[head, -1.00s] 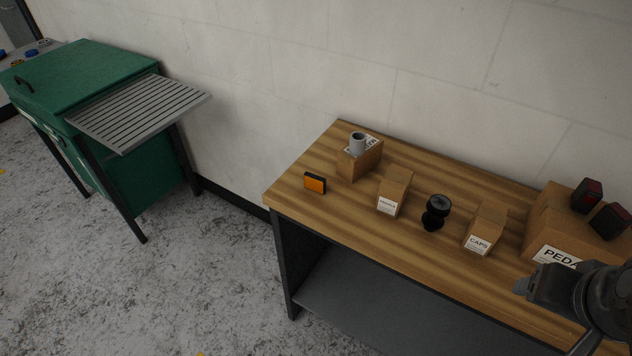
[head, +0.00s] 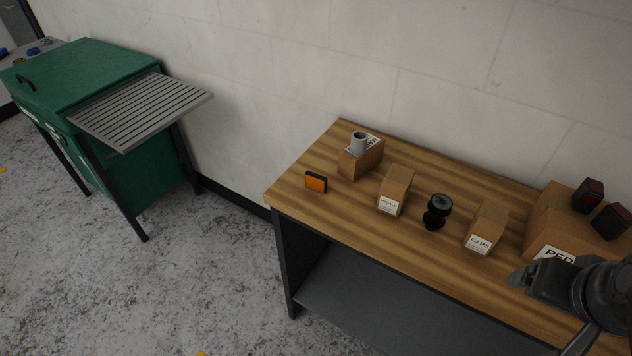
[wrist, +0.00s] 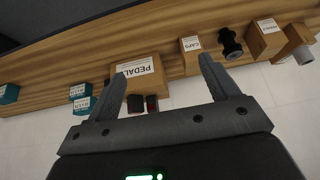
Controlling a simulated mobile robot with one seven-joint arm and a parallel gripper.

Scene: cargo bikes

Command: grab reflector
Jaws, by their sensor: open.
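The orange reflector (head: 316,182) with a dark edge stands at the left end of the wooden workbench (head: 300,201), near its front edge. My gripper (head: 519,278) is at the right in the head view, in front of the PEDAL box and far to the right of the reflector. In the wrist view, my gripper (wrist: 162,74) has its two fingers wide apart with nothing held between them. The orange reflector does not show in the wrist view.
Small cartons (head: 396,190), (head: 486,229), a black knob-like part (head: 437,211) and a box with a grey cup (head: 359,143) stand between. Two dark red lights (head: 588,196) sit on the PEDAL box (head: 545,222). A green cabinet (head: 85,75) stands left.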

